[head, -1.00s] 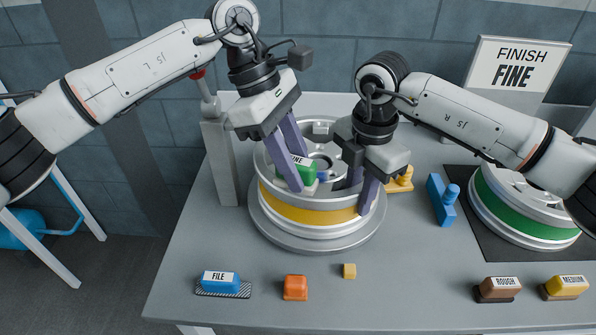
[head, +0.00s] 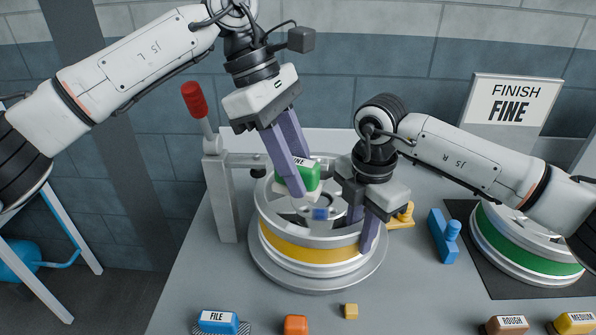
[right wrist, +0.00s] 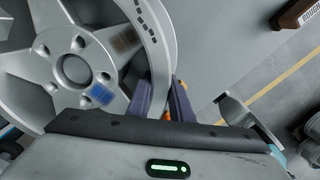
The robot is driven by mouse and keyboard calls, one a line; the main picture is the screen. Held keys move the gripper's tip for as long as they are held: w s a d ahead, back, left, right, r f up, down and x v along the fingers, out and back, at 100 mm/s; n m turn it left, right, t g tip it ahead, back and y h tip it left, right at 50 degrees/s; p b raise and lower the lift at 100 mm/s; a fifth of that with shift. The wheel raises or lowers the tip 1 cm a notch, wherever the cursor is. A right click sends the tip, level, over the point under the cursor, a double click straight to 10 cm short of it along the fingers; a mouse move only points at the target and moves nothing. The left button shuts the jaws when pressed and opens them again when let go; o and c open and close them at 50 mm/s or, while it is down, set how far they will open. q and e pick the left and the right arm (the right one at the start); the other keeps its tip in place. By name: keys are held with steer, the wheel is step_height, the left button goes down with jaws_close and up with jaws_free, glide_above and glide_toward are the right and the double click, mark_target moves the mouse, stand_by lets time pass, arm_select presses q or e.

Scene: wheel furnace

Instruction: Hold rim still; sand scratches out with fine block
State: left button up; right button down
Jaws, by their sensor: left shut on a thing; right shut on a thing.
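The silver wheel rim (head: 310,270) with a yellow band lies flat on a round grey turntable (head: 318,286). My left gripper (head: 290,185) is shut on the green block (head: 307,176), whose label is partly hidden and ends in "NE"; it holds the block above the wheel face. My right gripper (head: 362,225) is shut on the rim's right edge, one finger inside and one outside. The right wrist view shows the rim (right wrist: 158,45) in this gripper (right wrist: 160,100), with a blue patch (right wrist: 98,95) and a brownish scuffed patch (right wrist: 124,40) on the spokes.
A grey post with a red-knobbed lever (head: 193,98) stands left of the wheel. A file (head: 218,322), an orange block (head: 296,325) and rough (head: 507,325) and medium (head: 575,322) blocks lie in front. A green-banded wheel (head: 530,255) lies right. A "FINISH FINE" sign (head: 512,102) stands behind.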

steer(key=c, duration=1.5)
jaws_free()
steer(key=shift+r, duration=0.1)
steer(key=shift+r, duration=3.65)
step_height(320, 180, up, 12)
steer(key=shift+r, duration=0.1)
steer(key=shift+s, duration=0.1)
